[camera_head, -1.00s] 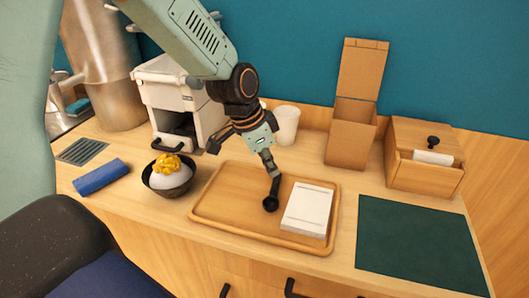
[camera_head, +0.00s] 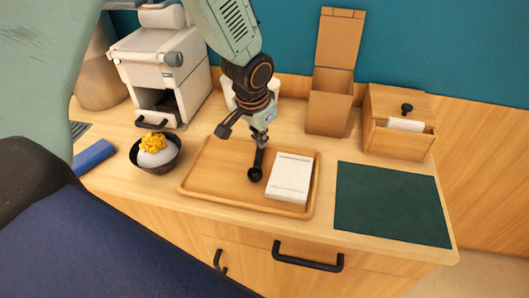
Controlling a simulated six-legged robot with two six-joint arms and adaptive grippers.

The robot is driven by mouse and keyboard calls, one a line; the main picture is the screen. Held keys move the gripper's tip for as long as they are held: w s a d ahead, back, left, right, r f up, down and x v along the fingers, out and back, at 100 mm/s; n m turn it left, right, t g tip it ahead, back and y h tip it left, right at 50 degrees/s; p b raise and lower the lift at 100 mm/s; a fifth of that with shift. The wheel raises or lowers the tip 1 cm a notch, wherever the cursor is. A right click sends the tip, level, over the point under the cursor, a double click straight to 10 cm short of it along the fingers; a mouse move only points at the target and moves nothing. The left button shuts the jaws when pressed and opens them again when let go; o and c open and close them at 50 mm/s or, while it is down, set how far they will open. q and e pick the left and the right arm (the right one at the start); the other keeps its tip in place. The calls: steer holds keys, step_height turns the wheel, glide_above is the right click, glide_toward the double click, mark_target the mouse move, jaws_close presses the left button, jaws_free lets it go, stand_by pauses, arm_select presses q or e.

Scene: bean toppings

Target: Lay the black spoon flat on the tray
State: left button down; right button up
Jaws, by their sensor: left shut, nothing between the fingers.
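The black spoon (camera_head: 256,170) is over the middle of the wooden tray (camera_head: 210,180), left of a white block. Its round bowl is toward the front of the tray and its handle points back to my left gripper. Whether the whole spoon rests flat is hard to tell. My left gripper (camera_head: 262,141) points down just behind the spoon, its tips at or very near the handle's far end. It is shut with nothing between its fingers. My right gripper is not in view.
The white block (camera_head: 290,178) lies on the tray's right side. A dark bowl with yellow topping (camera_head: 157,153) stands left of the tray. A white cup (camera_head: 228,93) is partly hidden behind my left arm. A green mat (camera_head: 390,203) lies to the right, bare.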

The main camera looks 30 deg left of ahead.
mark_target(258, 161)
arm_select(q)
steer(key=w+f+n, duration=0.1)
steer(key=f, duration=0.2)
steer(key=w+f+n, duration=0.1)
steer(key=w+f, duration=0.1)
steer(key=f, duration=0.1)
steer(key=w+f+n+t, duration=0.1)
steer(key=w+f, duration=0.1)
steer(key=f, duration=0.1)
steer(key=shift+w, duration=0.2)
steer(key=shift+s+d+b, duration=0.1)
steer(key=shift+b, duration=0.2)
steer(key=s+b, duration=0.2)
steer(key=b, duration=0.3)
steer(key=shift+s, duration=0.4)
steer(key=shift+s+r+b, duration=0.1)
steer(key=shift+s+b, duration=0.4)
steer(key=shift+d, duration=0.1)
